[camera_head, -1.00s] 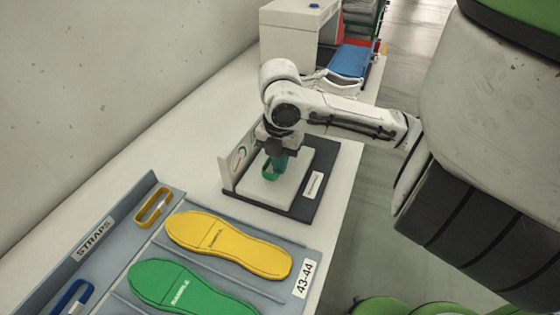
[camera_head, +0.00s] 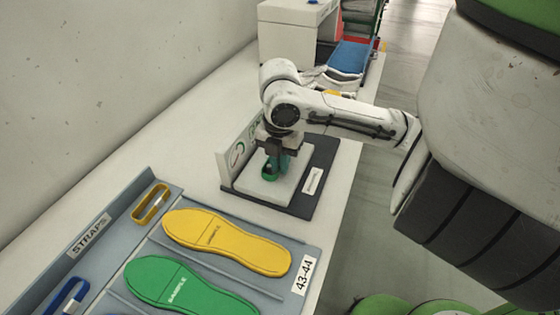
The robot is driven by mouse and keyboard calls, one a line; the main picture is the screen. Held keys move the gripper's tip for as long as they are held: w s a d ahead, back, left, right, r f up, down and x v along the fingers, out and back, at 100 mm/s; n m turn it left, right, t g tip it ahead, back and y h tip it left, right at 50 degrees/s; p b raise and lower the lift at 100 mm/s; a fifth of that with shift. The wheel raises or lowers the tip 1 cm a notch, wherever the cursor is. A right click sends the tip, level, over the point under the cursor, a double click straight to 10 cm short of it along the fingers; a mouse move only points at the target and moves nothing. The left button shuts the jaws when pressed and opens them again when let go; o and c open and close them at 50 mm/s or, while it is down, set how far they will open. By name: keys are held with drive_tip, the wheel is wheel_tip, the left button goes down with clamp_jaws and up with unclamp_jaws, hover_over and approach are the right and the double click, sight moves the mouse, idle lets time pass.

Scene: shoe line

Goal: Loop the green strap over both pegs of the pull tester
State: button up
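The green strap (camera_head: 268,174) is a small loop low over the light plate of the pull tester (camera_head: 262,187). The tester has a dark base and an upright back panel with a round dial. A small grey shape, possibly a peg, shows inside the loop. I cannot make out both pegs or tell whether the strap is around either; the gripper and strap hide that part.
A grey tray marked STRAPS (camera_head: 90,237) holds a yellow strap (camera_head: 151,204) and a blue strap (camera_head: 66,297). Yellow (camera_head: 228,243) and green (camera_head: 185,287) insoles lie nearer. A white box (camera_head: 288,32) and blue item (camera_head: 352,57) stand behind. The bench is clear left of the tester.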

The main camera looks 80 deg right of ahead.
drive_tip(key=shift+w, duration=0.2)
wheel_tip(320, 180, up, 11)
drive_tip(key=p, duration=0.1)
drive_tip(key=shift+s, duration=0.15)
drive_tip(key=shift+f, duration=0.15)
idle(0.6)
